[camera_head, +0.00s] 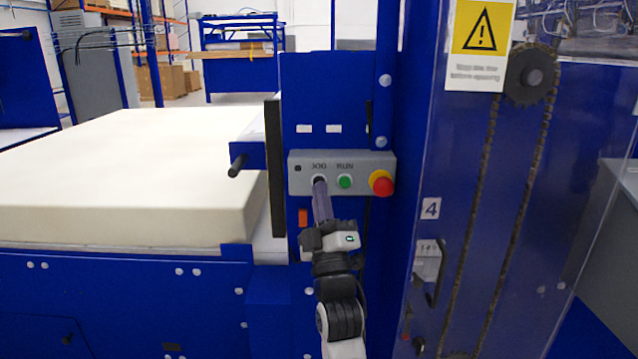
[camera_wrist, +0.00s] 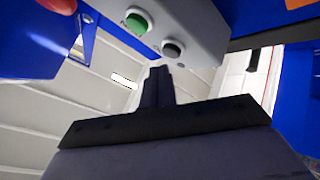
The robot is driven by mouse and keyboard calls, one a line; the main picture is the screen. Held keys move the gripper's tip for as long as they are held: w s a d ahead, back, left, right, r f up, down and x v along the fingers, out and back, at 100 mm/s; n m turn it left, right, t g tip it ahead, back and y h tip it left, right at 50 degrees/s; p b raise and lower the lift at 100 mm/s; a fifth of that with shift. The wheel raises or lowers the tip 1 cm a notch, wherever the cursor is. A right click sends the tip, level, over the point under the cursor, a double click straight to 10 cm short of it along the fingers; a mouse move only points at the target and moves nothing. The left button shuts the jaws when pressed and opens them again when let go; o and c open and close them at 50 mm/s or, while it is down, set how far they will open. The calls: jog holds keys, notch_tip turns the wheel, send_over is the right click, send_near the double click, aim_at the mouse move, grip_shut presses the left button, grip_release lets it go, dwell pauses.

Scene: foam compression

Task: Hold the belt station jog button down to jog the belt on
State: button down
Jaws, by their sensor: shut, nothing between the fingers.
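The grey control box (camera_head: 298,184) is fixed to a blue panel. Its dark jog button (camera_head: 319,180) is the leftmost, and it shows as a dark button in a pale ring in the wrist view (camera_wrist: 172,48). My gripper (camera_head: 320,186) is shut and empty, its narrow fingertips pointing up at the jog button and partly covering it in the head view. In the wrist view the closed fingertips (camera_wrist: 158,72) appear just short of the button, with a small gap in the picture. Whether they touch it, or whether it is pressed in, I cannot tell.
A green run button (camera_head: 345,182) and a red emergency stop (camera_head: 382,183) on a yellow base sit to the right of the jog button. A large cream foam block (camera_head: 120,165) lies on the belt station at left. A chain guard (camera_head: 500,200) stands at right.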

jog(key=shift+w, duration=0.15)
dwell(0.5)
jog(key=shift+w+b, duration=0.25)
jog(key=shift+b, duration=0.05)
jog(key=shift+w, duration=0.45)
dwell(2.1)
jog(key=shift+s, duration=0.15)
dwell(3.1)
jog(key=shift+s+b, duration=0.55)
jog(key=shift+s, duration=0.15)
jog(key=shift+s+b, duration=0.9)
jog(key=shift+s, duration=1.6)
